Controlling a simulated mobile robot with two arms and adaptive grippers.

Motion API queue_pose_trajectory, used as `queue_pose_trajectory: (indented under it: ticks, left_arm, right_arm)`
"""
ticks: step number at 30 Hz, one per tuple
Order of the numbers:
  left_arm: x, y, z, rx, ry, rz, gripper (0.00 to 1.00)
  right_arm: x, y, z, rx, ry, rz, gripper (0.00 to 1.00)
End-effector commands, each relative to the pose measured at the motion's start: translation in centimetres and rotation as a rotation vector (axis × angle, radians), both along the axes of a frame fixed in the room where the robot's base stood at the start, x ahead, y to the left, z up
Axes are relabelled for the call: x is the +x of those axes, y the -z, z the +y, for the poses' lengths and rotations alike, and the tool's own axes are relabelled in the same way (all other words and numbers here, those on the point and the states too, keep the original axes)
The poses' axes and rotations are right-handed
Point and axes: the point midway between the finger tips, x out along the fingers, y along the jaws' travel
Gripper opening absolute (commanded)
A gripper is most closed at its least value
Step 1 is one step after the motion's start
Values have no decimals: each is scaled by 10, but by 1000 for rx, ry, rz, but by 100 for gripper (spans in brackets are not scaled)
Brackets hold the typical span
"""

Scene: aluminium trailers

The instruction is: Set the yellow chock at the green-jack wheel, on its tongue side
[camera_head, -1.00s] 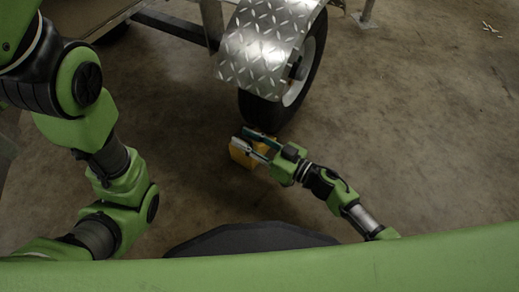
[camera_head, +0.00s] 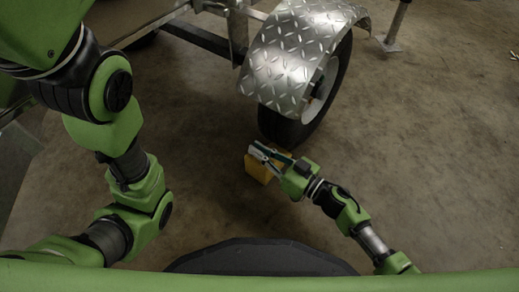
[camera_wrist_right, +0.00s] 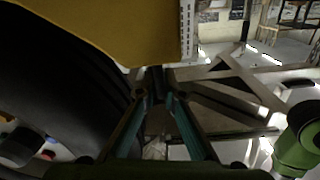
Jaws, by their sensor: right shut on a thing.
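The yellow chock (camera_head: 257,171) is at the near-left foot of the trailer wheel (camera_head: 342,72), close to the tyre. I cannot tell whether it touches the tyre or rests on the floor. My right gripper (camera_head: 268,153) is shut on the chock, its fingers over the top of it. In the right wrist view the chock (camera_wrist_right: 120,30) fills the upper part, the dark tyre (camera_wrist_right: 50,90) is at the left, and the gripper fingers (camera_wrist_right: 155,100) come together below the chock. No green jack shows. My left arm is at the left of the head view, its gripper out of frame.
A diamond-plate fender (camera_head: 290,60) covers the wheel top. The trailer frame (camera_head: 200,38) runs to the upper left. A grey support leg (camera_head: 396,25) stands behind at right. The concrete floor (camera_head: 440,150) is clear on the right.

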Motion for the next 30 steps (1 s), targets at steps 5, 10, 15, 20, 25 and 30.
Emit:
queue_pose_trajectory:
  ticks: [5, 10, 15, 20, 25, 30]
  left_arm:
    - [0, -4, 0, 0, 0, 1, 0]
    - [1, -4, 0, 0, 0, 1, 0]
    - [0, -4, 0, 0, 0, 1, 0]
    - [0, -4, 0, 0, 0, 1, 0]
    - [2, -3, 1, -2, 0, 6, 0]
    - [1, -4, 0, -1, 0, 3, 0]
  right_arm:
    - [5, 2, -9, -6, 12, 5, 0]
    - [5, 3, -10, -7, 14, 4, 0]
    - [5, 4, -11, -9, 15, 6, 24]
    - [5, 3, -10, -7, 13, 4, 28]
    - [3, 2, -11, -6, 12, 2, 28]
    - [-12, 4, -29, -9, 11, 5, 28]
